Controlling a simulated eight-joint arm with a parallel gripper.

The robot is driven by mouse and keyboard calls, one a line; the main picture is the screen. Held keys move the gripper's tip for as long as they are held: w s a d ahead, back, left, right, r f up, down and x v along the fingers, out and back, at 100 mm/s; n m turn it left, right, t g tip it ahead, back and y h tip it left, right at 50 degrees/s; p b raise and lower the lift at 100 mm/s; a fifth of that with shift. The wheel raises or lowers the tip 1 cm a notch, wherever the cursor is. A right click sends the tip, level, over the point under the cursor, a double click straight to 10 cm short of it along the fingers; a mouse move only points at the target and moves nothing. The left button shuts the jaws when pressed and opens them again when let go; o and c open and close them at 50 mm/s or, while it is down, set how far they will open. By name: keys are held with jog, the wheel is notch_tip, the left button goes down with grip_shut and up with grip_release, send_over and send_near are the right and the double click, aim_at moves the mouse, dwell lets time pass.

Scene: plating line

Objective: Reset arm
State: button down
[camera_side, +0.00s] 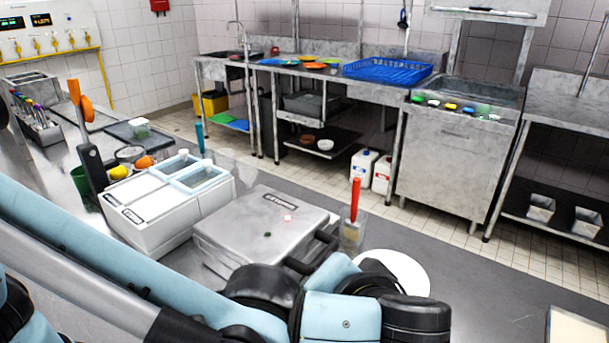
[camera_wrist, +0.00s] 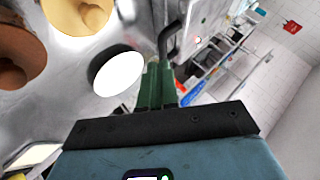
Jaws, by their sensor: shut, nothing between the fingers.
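My gripper (camera_wrist: 160,70) shows in the wrist view as two green fingers side by side. They are shut with nothing between them. In the side view my blue and black arm crosses the lower left and its wrist lies in front of the counter; the fingers cannot be made out there. A white round plate (camera_side: 407,273) lies on the counter just beyond my wrist. It also shows in the wrist view (camera_wrist: 118,73), left of the fingers and apart from them.
A closed grey press (camera_side: 255,222) with a dark handle stands close to my arm. Beside it are a clear container with a red-handled tool (camera_side: 355,205) and a white lidded box (camera_side: 140,212). In the wrist view, two round containers (camera_wrist: 18,55) (camera_wrist: 75,14) are at upper left.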

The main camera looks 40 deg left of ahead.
jog(key=w+a+h, duration=0.1)
jog(key=a, duration=0.3)
jog(key=w+a+g+h, duration=0.1)
jog(key=a, duration=0.4)
jog(key=w+a+g+h, duration=0.1)
jog(key=a, duration=0.3)
jog(key=shift+a+r+m, duration=0.25)
jog(key=shift+a+m, duration=0.05)
jog(key=shift+a, duration=0.05)
jog(key=s+a+t+h, duration=0.1)
jog(key=s+a+h, duration=0.1)
jog(key=a, duration=0.4)
jog(key=s+a+f+n+t+h, duration=0.1)
jog(key=s+a+h, duration=0.1)
jog(key=a, duration=0.4)
jog(key=shift+a+f+t, duration=0.25)
jog(key=shift+a+t, duration=0.1)
jog(key=shift+t, duration=0.05)
